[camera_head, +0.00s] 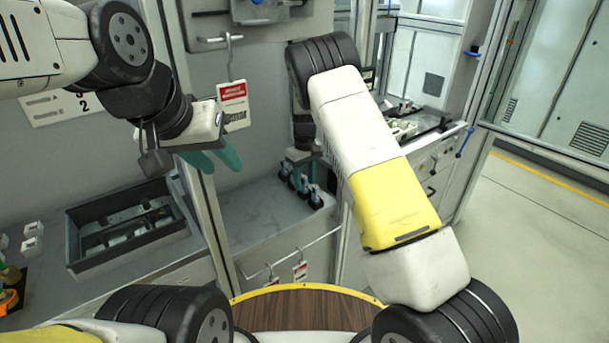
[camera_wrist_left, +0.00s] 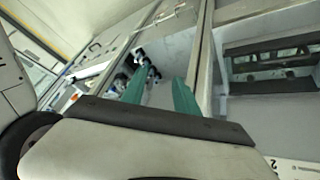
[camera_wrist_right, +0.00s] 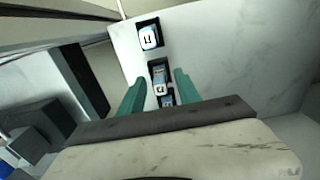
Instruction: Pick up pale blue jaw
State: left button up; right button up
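Pale blue jaws stand in black sockets in a row on the grey counter (camera_head: 258,215). In the right wrist view I see one jaw at the far end (camera_wrist_right: 149,38), a middle jaw (camera_wrist_right: 160,78) and a nearer, partly hidden jaw (camera_wrist_right: 167,99). In the head view the row (camera_head: 303,187) is small. My right gripper (camera_head: 299,156) points down over the row; its teal fingers (camera_wrist_right: 155,92) are apart, with the nearer jaws showing between them and nothing visibly gripped. My left gripper (camera_head: 215,160) is open and empty, in the air left of the row.
A dark grey tray (camera_head: 72,232) with metal parts is at the left. A metal post (camera_head: 205,210) stands between tray and row. A red-white tag (camera_head: 233,105) hangs on the wall behind my left gripper. A round wooden table (camera_head: 300,312) is in front.

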grip_shut()
jog(key=shift+r, duration=0.1)
dwell(0.3)
